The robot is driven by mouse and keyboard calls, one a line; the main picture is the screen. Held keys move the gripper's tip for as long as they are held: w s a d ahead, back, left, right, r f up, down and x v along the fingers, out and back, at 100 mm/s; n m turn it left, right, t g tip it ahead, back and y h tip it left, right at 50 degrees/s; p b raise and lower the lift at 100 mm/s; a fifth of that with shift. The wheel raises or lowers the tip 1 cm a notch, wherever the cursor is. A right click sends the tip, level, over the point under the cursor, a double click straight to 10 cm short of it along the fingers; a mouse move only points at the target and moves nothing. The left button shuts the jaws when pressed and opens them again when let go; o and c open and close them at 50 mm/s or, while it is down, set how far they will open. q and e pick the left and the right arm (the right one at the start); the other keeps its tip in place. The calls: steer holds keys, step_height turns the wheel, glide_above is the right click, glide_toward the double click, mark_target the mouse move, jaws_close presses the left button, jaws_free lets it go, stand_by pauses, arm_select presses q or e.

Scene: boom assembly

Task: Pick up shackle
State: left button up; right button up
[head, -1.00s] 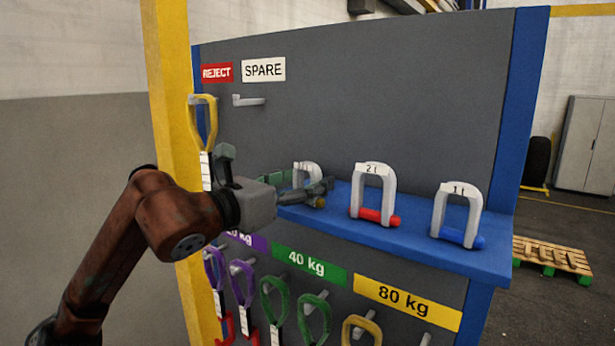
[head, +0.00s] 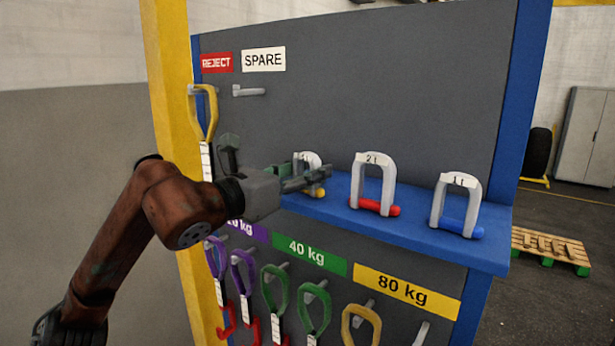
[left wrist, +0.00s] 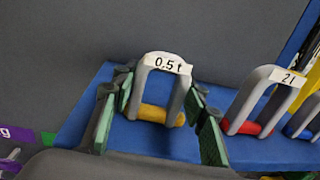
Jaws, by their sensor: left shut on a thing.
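A pale grey U-shaped shackle (head: 313,160) with a yellow pin stands upright at the left end of the blue shelf. In the left wrist view this shackle (left wrist: 178,95) has a "0,5 t" label, with its pin low between the legs. My left gripper (head: 317,178) reaches in from the left and partly covers it. In the left wrist view the green-padded fingers of the gripper (left wrist: 160,97) lie on both sides of the shackle's legs, shut on it. The shackle appears still at shelf level. My right gripper is not in view.
A "2 t" shackle with a red pin (head: 387,180) and a "1 t" shackle with a blue pin (head: 439,205) stand further right on the shelf (head: 410,233). Coloured loops hang below.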

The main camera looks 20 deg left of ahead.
arm_select(q)
steer(key=shift+r, duration=0.1)
steer(key=shift+c, duration=0.5)
steer(key=shift+r+b, duration=0.4)
steer(key=shift+r, duration=0.4)
steer(key=s+a+r+b, duration=0.3)
steer(key=s+a+r, duration=0.6)
steer(key=a+r, duration=0.1)
steer(key=shift+a+r, duration=0.35)
steer(key=shift+r, duration=0.35)
